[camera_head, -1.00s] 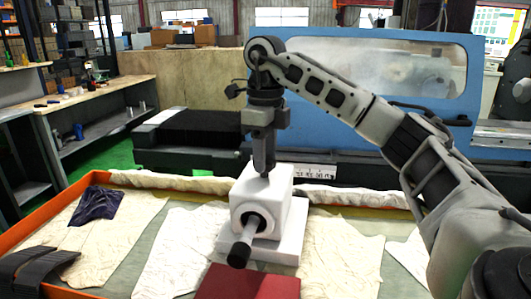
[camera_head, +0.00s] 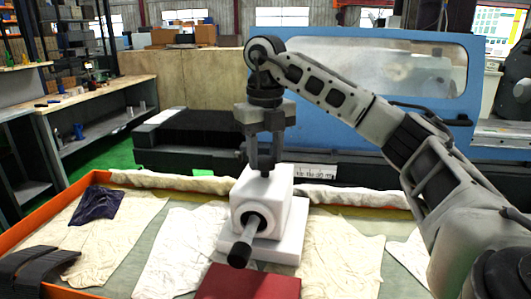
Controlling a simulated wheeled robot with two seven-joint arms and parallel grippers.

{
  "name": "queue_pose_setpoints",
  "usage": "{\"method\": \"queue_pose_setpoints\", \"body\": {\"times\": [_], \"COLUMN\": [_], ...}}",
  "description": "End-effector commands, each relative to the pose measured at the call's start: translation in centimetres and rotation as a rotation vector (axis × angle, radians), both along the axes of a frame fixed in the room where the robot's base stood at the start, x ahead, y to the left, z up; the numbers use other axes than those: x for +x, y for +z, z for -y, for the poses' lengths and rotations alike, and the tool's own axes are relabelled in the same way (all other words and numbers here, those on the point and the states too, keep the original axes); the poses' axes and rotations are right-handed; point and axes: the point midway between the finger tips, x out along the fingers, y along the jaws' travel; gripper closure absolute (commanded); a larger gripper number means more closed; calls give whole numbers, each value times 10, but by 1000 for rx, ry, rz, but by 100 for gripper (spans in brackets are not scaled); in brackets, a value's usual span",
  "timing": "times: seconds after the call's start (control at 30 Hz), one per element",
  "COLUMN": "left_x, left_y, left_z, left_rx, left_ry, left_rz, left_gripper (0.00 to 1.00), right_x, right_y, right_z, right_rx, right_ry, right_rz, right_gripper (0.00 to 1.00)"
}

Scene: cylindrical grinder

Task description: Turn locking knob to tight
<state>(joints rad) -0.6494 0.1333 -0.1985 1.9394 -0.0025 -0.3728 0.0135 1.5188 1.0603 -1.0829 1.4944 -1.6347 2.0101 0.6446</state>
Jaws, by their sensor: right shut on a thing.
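A white block-shaped fixture (camera_head: 262,197) stands on a white base plate in the orange-edged tray. A rod with a dark end (camera_head: 240,254) sticks out of the round opening in its front face. My right gripper (camera_head: 264,172) points straight down over the top of the block. Its two grey fingers stand left and right of the small locking knob there and are shut on it. The knob is mostly hidden between the fingertips.
A dark red flat piece (camera_head: 247,283) lies in front of the fixture. Pale cloths (camera_head: 179,250) and a dark blue cloth (camera_head: 98,203) lie in the tray. A blue machine cover (camera_head: 340,130) stands behind.

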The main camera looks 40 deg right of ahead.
Motion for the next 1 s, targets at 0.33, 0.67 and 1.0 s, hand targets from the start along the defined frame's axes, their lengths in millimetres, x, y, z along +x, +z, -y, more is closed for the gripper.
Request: {"method": "queue_pose_setpoints", "body": {"times": [0.33,0.67,1.0], "left_x": [0,0,0], "left_y": [0,0,0], "left_z": [0,0,0], "left_rx": [0,0,1], "left_ry": [0,0,1], "left_rz": [0,0,0], "left_gripper": [100,100,100], "right_x": [0,0,1], "right_y": [1,1,9], "right_z": [0,0,0], "right_rx": [0,0,0], "right_ry": [-14,-12,-11], "right_rz": [2,2,3], "right_gripper": [83,38,38]}}
